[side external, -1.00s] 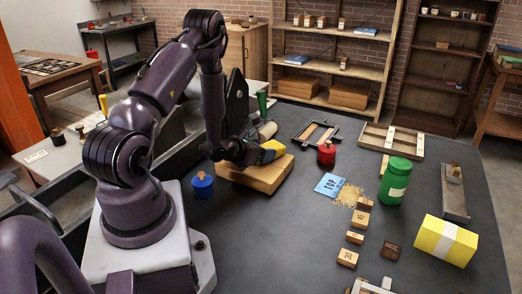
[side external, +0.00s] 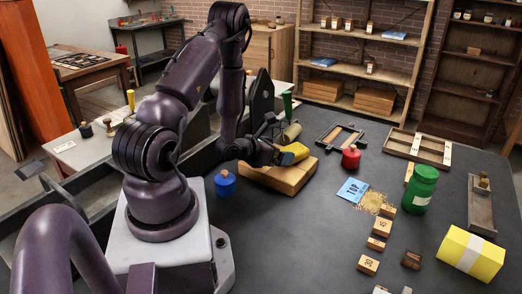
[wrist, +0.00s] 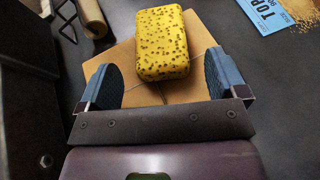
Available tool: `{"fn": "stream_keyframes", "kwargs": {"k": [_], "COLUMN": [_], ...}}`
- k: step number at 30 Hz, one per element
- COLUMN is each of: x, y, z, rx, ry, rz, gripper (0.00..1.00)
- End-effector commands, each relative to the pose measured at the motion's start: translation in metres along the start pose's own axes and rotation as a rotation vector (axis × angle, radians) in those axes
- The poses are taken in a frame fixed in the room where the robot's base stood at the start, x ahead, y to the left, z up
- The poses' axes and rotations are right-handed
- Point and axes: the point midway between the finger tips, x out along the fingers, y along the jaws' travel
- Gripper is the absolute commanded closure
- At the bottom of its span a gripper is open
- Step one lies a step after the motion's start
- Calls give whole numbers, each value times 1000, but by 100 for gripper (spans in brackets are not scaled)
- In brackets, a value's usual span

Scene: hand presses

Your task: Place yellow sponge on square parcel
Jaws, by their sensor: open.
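The yellow sponge (wrist: 160,45), speckled with dark spots, rests on top of the brown cardboard parcel (wrist: 124,62) in the wrist view. In the side view the sponge (side external: 293,153) is on the far part of the parcel (side external: 284,182), which lies on the dark table. My gripper (wrist: 160,82) is open, with a blue-grey finger on either side just short of the sponge's near end. Gaps show between both fingers and the sponge. In the side view my gripper (side external: 272,153) is low over the parcel, and its fingers are partly hidden.
A blue jar (side external: 225,183) stands left of the parcel and a red jar (side external: 351,157) right of it. A tan roll (side external: 291,132) lies behind. A green jar (side external: 421,188), small wooden blocks (side external: 377,227) and a yellow box (side external: 470,253) occupy the table's right side.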

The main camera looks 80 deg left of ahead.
Motion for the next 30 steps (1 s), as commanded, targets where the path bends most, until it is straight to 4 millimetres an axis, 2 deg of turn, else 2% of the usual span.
{"fn": "stream_keyframes", "kwargs": {"k": [3, 9, 14, 17, 20, 23, 24, 26, 27, 30], "x": [-29, -66, -82, -81, -77, -86, -96, -116, -133, -176], "y": [1, 1, 0, -12, -50, -112, -139, -177, -198, -237], "z": [0, 0, 1, 14, 47, 89, 104, 119, 125, 131], "rx": [-2, -2, 1, 31, 128, 312, 408, 569, 686, 1011], "ry": [2, 0, -2, -26, -87, -168, -200, -242, -269, -327], "rz": [4, 4, -1, -63, -249, -540, -669, -856, -974, -1232], "gripper": [9, 9, 9, 9, 9, 9, 9, 9, 9, 9]}}
